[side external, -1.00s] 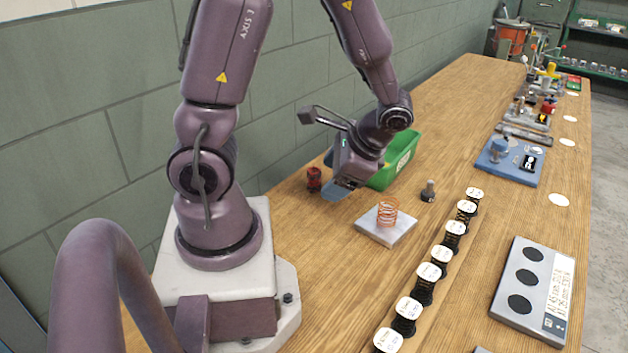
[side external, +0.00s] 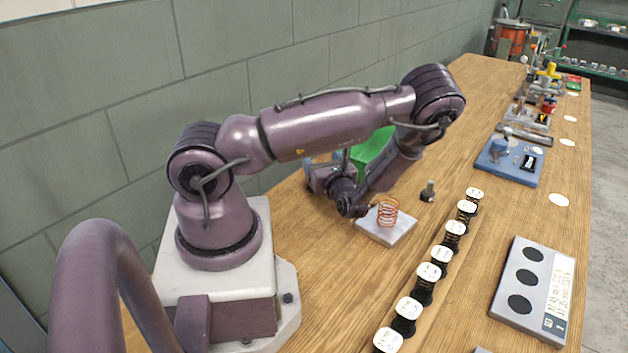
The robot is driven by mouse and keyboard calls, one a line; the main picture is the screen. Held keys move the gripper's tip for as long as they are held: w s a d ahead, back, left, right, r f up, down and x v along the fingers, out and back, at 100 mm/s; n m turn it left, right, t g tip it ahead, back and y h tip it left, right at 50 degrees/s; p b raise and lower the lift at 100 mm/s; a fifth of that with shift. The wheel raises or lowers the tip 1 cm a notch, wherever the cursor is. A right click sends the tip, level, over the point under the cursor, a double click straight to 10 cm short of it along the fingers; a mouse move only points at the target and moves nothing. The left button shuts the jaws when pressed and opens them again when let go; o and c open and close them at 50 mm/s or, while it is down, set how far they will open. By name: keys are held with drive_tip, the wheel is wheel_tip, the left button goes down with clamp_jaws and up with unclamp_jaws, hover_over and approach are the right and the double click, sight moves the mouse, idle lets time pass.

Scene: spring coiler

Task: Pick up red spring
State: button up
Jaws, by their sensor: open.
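An orange-red wire spring (side external: 387,213) stands upright on a pale square plate (side external: 398,232) in the middle of the table. It is the only reddish coil I can make out. My wrist's dark joint comes close to the plate's left edge in the picture.
A green bin (side external: 372,150) stands behind my arm, partly covered. A dark peg (side external: 428,191) stands right of the plate. A row of black springs with white numbered caps (side external: 430,271) runs along the right. A grey panel (side external: 534,290) lies farther right.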

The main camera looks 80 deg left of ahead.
drive_tip(key=f, duration=0.6)
drive_tip(key=shift+s+a+f, duration=0.15)
drive_tip(key=shift+a+f, duration=0.15)
drive_tip(key=shift+a, duration=0.1)
drive_tip(key=a, duration=0.4)
drive_tip(key=s+a, duration=0.1)
drive_tip(key=a, duration=0.1)
drive_tip(key=shift+s+a, duration=0.1)
drive_tip(key=shift+a, duration=0.2)
drive_tip(key=shift+c, duration=0.5)
drive_tip(key=c, duration=0.9)
